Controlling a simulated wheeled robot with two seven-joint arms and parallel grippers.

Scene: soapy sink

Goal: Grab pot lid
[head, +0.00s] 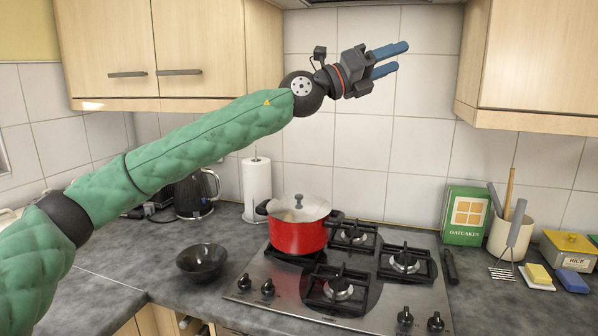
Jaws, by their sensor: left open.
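The pot lid (312,209) is a pale, see-through disc with a grey knob (298,201) standing up at its middle. It sits on top of a red pot (297,237) with dark side handles, on the back-left burner of the hob. My left gripper (400,57) has blue fingers and is open and empty. It is raised high, well above and to the right of the lid, in front of the tiled wall. It touches nothing. My right gripper is not in view.
The hob (374,287) has several bare burners. A dark bowl (202,262) is left of it; a paper roll (257,188) and a kettle (195,193) stand behind. A green box (465,215), utensil pot (509,240) and sponges are at right. Wall cabinets (195,45) hang above.

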